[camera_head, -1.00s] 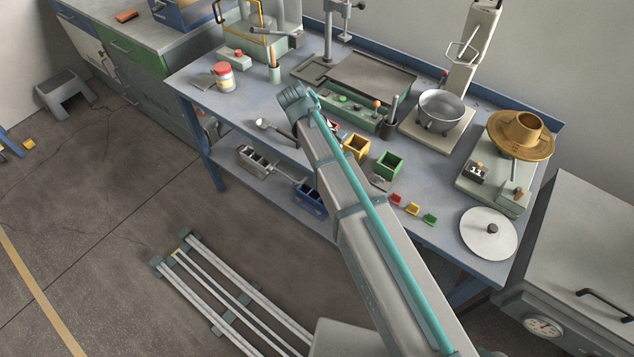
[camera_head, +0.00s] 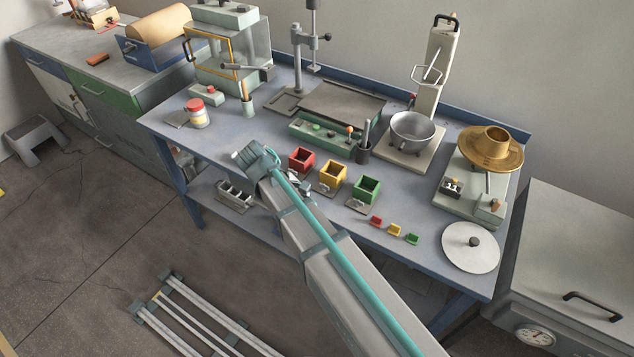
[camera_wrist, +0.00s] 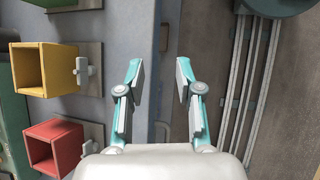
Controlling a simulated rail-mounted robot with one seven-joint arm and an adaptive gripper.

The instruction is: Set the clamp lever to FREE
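No label reading FREE is legible, so I cannot tell for certain which part is the clamp lever. An upright column stand (camera_head: 297,70) at the back of the bench carries a small side handle (camera_head: 322,38). A dark-ended lever (camera_head: 266,73) sticks out at the right of the glass-sided green cabinet (camera_head: 232,52). My gripper (camera_wrist: 160,65) is open and empty in the wrist view, over the bench's front edge. It is well apart from both levers.
Open red (camera_head: 301,160), yellow (camera_head: 333,174) and green (camera_head: 367,190) boxes stand near the front edge. A metal bowl (camera_head: 412,130), a brass pan (camera_head: 490,150) and a white disc (camera_head: 470,247) are on the right. A red-lidded jar (camera_head: 197,113) stands left. Floor rails (camera_wrist: 245,85) lie below.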

